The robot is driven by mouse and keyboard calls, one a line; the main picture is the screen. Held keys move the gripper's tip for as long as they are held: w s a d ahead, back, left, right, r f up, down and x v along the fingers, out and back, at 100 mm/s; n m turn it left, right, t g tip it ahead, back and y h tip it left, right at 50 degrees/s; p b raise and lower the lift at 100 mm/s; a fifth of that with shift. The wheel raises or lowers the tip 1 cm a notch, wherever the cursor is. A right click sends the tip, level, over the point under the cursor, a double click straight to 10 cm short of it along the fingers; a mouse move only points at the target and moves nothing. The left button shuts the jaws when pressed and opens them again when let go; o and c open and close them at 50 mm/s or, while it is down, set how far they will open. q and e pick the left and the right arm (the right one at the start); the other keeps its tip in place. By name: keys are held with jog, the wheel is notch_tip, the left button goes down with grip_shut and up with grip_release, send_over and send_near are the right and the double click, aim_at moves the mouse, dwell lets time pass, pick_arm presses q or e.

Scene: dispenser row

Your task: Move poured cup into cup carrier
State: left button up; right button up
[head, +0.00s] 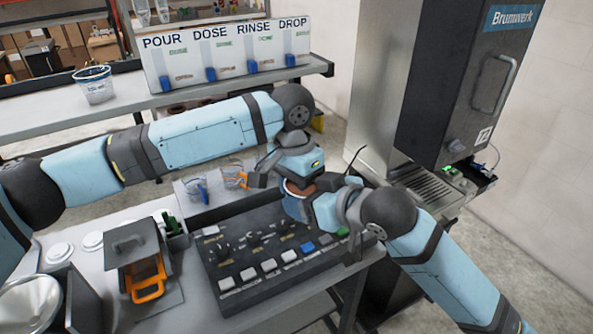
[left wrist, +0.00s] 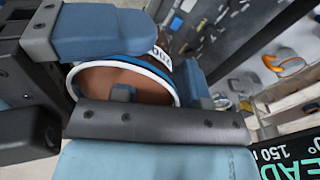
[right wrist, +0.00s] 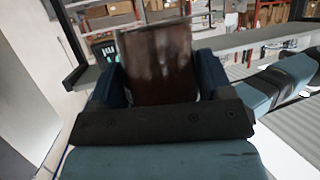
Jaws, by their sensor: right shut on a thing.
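The poured cup (head: 297,187) has brown contents. In the left wrist view the cup (left wrist: 125,85) shows a white rim with a blue band. My right gripper (head: 301,198) is shut on the cup, whose brown side fills the space between the fingers in the right wrist view (right wrist: 158,65). My left gripper (head: 293,174) is right above and beside the cup, its blue fingers around the rim area; whether they touch it is hidden. The cup is held above the back right of the dark button panel. No cup carrier can be made out with certainty.
The button panel (head: 232,298) lies below my grippers. Clear jugs with blue (head: 196,189) and orange (head: 234,177) handles stand behind it. A blue-banded cup (head: 94,86) sits on the far shelf. A dispenser machine (head: 460,80) stands right.

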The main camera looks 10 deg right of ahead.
pick_arm(q)
jog(key=shift+f, duration=0.3)
grip_shut()
pick_arm(e)
jog(key=o, duration=1.1)
